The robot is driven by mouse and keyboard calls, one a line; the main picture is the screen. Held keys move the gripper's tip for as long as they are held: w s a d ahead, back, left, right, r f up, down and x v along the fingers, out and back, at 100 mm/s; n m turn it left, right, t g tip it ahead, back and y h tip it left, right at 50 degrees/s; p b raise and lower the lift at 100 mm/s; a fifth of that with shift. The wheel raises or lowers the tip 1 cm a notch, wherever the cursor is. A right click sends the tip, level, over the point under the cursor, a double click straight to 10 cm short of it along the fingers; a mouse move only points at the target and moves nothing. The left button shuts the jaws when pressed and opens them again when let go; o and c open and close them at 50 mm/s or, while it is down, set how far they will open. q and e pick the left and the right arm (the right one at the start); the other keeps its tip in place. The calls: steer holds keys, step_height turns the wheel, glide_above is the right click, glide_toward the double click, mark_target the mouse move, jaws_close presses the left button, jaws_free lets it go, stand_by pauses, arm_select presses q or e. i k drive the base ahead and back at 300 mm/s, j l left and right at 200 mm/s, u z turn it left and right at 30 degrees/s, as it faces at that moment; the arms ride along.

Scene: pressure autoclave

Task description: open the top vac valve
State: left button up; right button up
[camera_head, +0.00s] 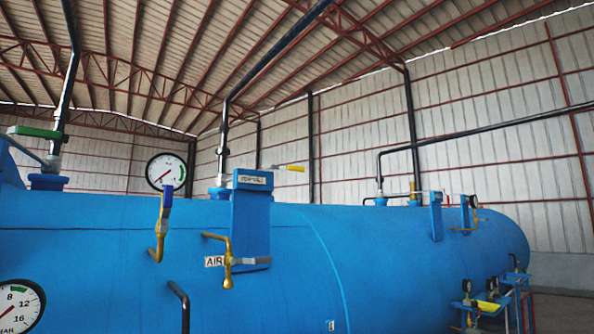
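A large blue autoclave vessel (390,265) fills the lower part of the head view. On its top, near the middle, a black pipe (224,140) comes down to a blue flange (219,193). A yellow lever handle (296,168) sticks out to the right near this pipe. A small white label (252,180) sits on a blue upright box (250,220); its text is too small to read surely. A green lever handle (35,132) lies across another pipe at the far left. I cannot tell which valve is the top vac valve. Neither gripper is in view.
A round gauge (165,172) stands behind a blue-handled brass valve (161,225). A brass valve (228,262) is beside the "AIR" label (214,262). Another gauge (18,306) is at lower left. Smaller valves and pipes are at right.

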mark_target(288, 168)
steer(key=i+l+u, duration=0.15)
steer(key=i, duration=0.35)
steer(key=i+l+u, duration=0.2)
steer(key=i+l, duration=0.15)
steer(key=i, duration=0.15)
steer(key=i+l+u, duration=0.15)
steer(key=i+l, duration=0.2)
steer(key=i, duration=0.1)
